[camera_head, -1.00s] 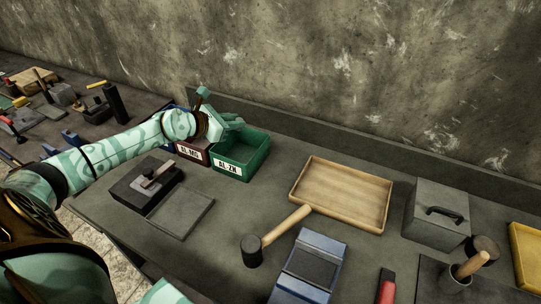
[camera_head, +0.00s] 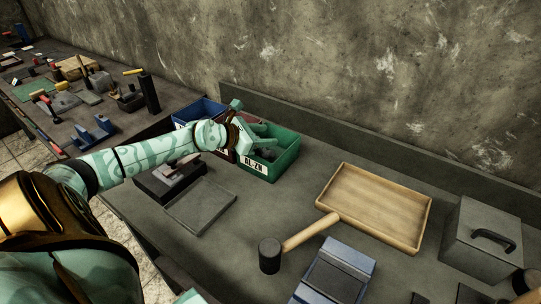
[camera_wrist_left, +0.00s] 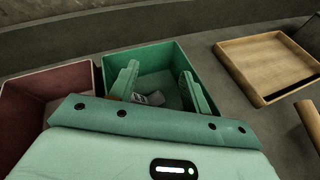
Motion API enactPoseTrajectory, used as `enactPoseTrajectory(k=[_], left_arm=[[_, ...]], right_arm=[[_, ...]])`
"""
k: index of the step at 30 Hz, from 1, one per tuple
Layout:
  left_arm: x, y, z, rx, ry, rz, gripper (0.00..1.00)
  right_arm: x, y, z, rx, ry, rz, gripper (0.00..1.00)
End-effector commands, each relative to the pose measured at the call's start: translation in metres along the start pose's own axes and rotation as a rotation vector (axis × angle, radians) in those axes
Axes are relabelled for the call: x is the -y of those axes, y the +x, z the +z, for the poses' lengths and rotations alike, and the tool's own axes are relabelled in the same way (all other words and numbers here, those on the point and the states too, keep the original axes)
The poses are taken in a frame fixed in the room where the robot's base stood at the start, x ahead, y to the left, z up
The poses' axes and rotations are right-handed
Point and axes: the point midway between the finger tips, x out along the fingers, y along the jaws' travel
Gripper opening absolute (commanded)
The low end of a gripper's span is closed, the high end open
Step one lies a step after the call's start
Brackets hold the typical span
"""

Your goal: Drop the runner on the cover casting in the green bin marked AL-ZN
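The green bin (camera_head: 287,160) marked AL-ZN stands at the back of the bench, and it fills the middle of the left wrist view (camera_wrist_left: 160,52). My left gripper (camera_head: 262,139) is over this bin. In the left wrist view its two fingers (camera_wrist_left: 160,72) are spread wide with nothing clamped between them. Grey pieces (camera_wrist_left: 152,98) lie low in the bin between the fingers. They also show in the head view (camera_head: 266,153), partly hidden by the gripper; I cannot tell which is the runner. My right gripper is out of view.
A dark red bin (camera_wrist_left: 75,82) adjoins the green one on the left, with a blue bin (camera_head: 203,107) beyond. A dark block (camera_head: 157,186), a flat plate (camera_head: 200,206), a wooden tray (camera_head: 375,205), a mallet (camera_head: 270,256) and a grey lidded box (camera_head: 480,240) stand around. A wall rises behind.

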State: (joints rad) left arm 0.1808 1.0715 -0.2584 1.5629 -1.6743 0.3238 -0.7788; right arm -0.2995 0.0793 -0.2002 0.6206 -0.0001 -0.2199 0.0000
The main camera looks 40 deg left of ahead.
Motion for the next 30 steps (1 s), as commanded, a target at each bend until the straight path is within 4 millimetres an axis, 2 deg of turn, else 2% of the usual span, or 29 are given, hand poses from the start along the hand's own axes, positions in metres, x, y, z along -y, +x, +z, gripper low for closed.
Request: enactPoseTrajectory(k=[7, 11, 25, 30], left_arm=[[0.000, -0.001, -0.001, -0.001, 0.000, 0.000, 0.47], [0.000, -0.009, -0.001, -0.003, 0.001, 0.001, 0.47], [0.001, -0.085, 0.000, -0.005, -0.003, -0.002, 0.47], [0.000, -0.121, 0.002, -0.001, -0.006, 0.000, 0.47]], right_arm=[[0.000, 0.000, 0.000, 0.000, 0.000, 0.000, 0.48], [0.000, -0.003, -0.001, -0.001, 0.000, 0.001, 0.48], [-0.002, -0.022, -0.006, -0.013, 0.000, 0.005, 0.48], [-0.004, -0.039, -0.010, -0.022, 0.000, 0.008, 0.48]])
